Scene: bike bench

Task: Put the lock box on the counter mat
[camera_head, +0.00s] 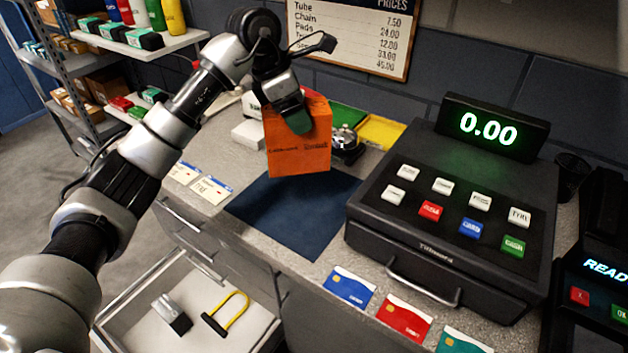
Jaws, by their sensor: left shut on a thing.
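An orange box (298,148), which I take to be the lock box, is held by my left gripper (297,112). The gripper comes from above and is shut on the box's upper part. The box is upright and appears to be above the far edge of the dark blue counter mat (290,217). I cannot tell how big the gap below it is. The mat lies flat and bare on the speckled counter. My right gripper is not in view.
A cash register (450,225) stands right of the mat. Cards (349,287) lie along the front edge. A bell (345,138) and yellow tray (381,131) are behind the box. An open drawer (245,338) below holds a yellow-shackled U-lock (228,313).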

